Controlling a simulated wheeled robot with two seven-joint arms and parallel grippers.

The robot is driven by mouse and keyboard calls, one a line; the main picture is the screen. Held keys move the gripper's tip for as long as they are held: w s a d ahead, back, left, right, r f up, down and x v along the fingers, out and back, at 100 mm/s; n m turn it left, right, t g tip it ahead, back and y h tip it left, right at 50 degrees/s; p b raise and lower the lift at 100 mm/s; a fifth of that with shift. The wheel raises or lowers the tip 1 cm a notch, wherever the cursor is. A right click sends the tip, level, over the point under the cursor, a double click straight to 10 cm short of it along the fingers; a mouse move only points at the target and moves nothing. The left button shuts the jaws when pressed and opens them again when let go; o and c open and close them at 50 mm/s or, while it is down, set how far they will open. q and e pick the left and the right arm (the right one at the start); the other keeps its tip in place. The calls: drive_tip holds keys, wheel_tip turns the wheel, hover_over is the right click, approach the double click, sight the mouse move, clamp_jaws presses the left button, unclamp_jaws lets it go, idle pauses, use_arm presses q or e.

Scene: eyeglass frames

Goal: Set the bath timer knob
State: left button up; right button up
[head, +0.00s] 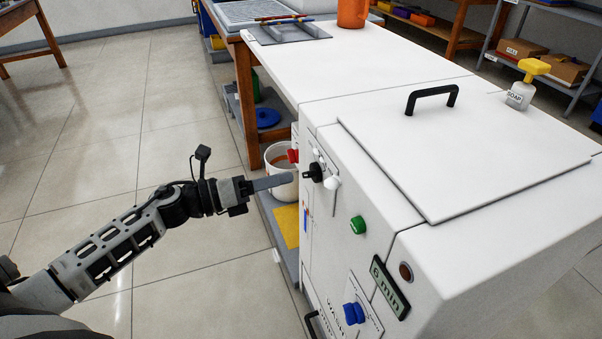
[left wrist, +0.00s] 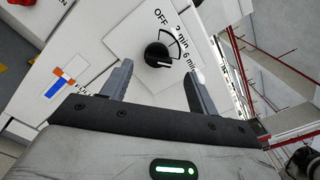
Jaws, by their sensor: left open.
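The black timer knob (head: 315,172) is on the front panel of the white bath unit (head: 350,205). No contact with the knob is visible. A sign (head: 390,288) on the unit reads 6 min.
A white ball-shaped part (head: 332,183) is close beside the knob. A red control (head: 293,155), green button (head: 357,225) and blue knob (head: 354,313) also protrude from the unit. Floor to the left is clear.

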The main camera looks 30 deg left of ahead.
sight(304, 173)
use_arm(q)
drive_tip(key=x, duration=0.5)
drive_tip(key=shift+w+d, duration=0.2)
drive_tip(key=shift+w, duration=0.1)
drive_tip(key=c, duration=0.9)
